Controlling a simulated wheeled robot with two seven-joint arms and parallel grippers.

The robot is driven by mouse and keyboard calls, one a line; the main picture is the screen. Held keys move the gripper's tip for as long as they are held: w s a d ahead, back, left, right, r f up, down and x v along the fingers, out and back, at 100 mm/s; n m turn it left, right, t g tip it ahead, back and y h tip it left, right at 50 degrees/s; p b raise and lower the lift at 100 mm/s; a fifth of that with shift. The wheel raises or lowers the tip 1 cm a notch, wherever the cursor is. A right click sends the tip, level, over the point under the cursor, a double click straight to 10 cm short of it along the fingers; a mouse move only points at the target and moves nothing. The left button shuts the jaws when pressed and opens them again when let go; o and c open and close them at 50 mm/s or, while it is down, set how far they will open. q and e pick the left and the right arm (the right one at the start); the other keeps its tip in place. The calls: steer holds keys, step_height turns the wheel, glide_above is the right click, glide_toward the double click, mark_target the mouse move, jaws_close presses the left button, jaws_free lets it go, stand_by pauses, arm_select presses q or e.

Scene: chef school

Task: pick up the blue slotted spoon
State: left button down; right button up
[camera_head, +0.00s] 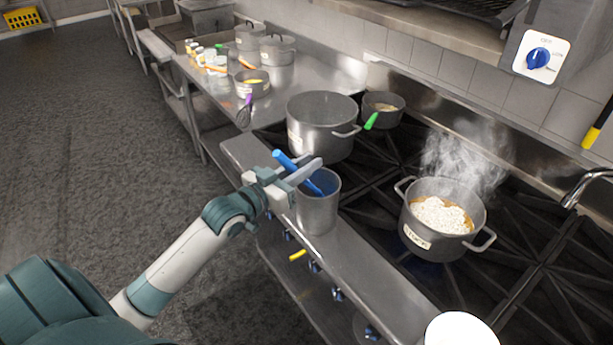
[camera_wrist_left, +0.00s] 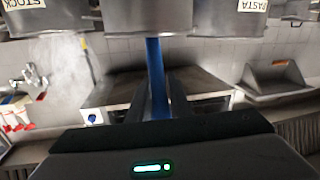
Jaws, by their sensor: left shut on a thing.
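The blue slotted spoon (camera_head: 285,160) stands tilted in a metal canister (camera_head: 319,213) on the front ledge of the stove. Its handle sticks up above the rim, and its lower part is hidden inside the canister. My left gripper (camera_head: 303,174) is shut on the spoon's handle just above the canister's rim. In the left wrist view the blue handle (camera_wrist_left: 155,70) runs between my two fingers. My right gripper is not in view.
A steaming pot (camera_head: 440,215) sits on the stove to the right. A large pot (camera_head: 318,125) stands behind the canister, with a smaller pan (camera_head: 384,105) beside it. A white round thing (camera_head: 460,330) is at the bottom right. Floor at left is clear.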

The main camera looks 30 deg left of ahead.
arm_select(q)
step_height(320, 180, up, 14)
steer(key=b, duration=0.3)
steer(key=shift+r, duration=0.2)
steer(key=shift+w+d, duration=0.1)
